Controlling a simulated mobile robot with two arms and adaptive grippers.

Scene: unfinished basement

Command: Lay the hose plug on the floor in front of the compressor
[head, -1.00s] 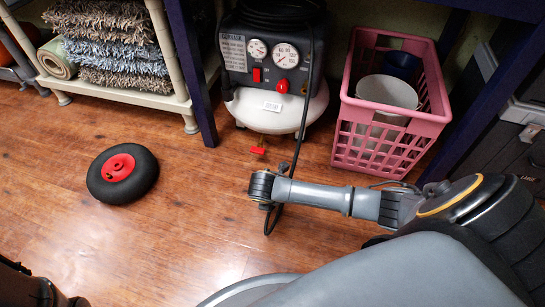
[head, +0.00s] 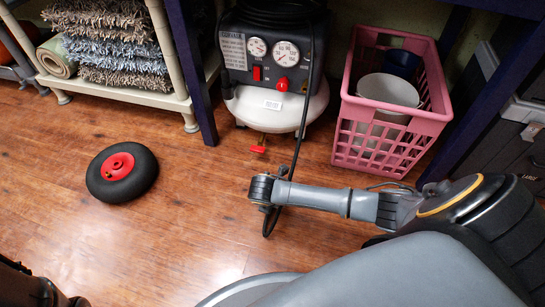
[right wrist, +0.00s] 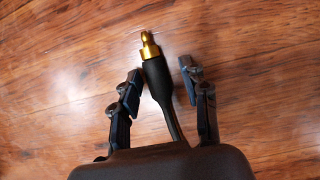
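The hose plug (right wrist: 157,75) has a black grip and a brass tip, and shows between the two fingers of my right gripper (right wrist: 160,82) in the right wrist view. Gaps show on both sides of it, so the fingers are open and not clamped on it. Wood floor lies behind it; I cannot tell whether it touches the floor. In the head view my right gripper (head: 263,190) is over the floor in front of the compressor (head: 275,95). The black hose (head: 303,115) runs from the compressor down beside it. My left gripper's fingers are not visible.
A black wheel with a red hub (head: 122,172) lies on the floor at left. A pink crate (head: 385,150) with containers stands right of the compressor. A shelf (head: 120,92) with rugs stands back left. Floor between the wheel and my right gripper is clear.

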